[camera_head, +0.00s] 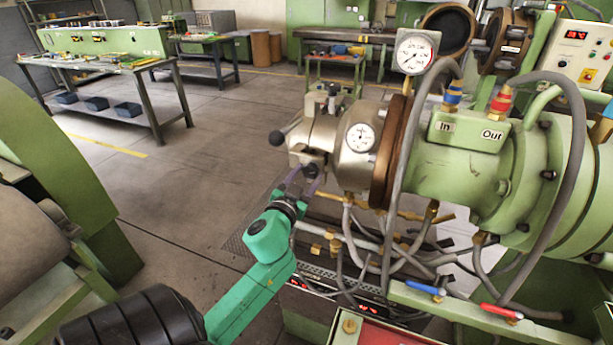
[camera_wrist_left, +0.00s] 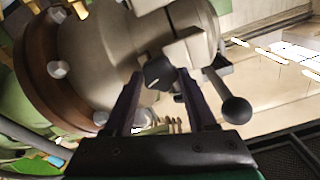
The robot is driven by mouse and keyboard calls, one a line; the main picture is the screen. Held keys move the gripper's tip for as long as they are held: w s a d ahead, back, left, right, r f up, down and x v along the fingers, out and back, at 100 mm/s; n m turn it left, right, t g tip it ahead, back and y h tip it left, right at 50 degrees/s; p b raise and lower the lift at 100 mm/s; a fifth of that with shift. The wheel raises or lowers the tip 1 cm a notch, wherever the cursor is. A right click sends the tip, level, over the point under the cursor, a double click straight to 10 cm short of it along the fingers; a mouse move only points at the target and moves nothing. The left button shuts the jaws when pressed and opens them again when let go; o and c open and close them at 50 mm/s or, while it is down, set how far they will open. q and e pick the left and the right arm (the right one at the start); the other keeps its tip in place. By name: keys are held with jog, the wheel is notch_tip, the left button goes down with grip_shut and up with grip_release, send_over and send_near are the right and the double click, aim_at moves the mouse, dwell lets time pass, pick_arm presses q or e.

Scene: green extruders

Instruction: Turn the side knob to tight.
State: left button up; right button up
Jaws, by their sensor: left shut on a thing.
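The side knob is a small dark knob (camera_wrist_left: 158,72) with a white mark, on the pale metal head (camera_head: 322,140) of the green extruder. My left gripper (camera_head: 302,178) reaches up to the underside of this head, and its dark fingers stand on either side of the knob in the left wrist view (camera_wrist_left: 160,80). It is shut on the knob. In the head view the fingers hide most of the knob. The exact setting of the knob's mark cannot be read. My right gripper is not in view.
A lever with a black ball (camera_head: 277,138) sticks out of the head close to my fingers; it also shows in the left wrist view (camera_wrist_left: 236,109). Open floor (camera_head: 190,190) lies to the left.

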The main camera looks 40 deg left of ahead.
pick_arm(q)
jog(key=shift+m, duration=0.3)
jog(key=m+p, duration=0.1)
jog(key=m, duration=1)
jog(key=shift+p, duration=0.3)
jog(key=m, duration=0.5)
jog(key=shift+p, duration=0.35)
jog(key=m, duration=0.5)
jog(key=shift+f+p, duration=0.1)
jog(key=shift+p, duration=0.25)
jog(key=shift+m, duration=0.3)
jog(key=o, duration=1.4)
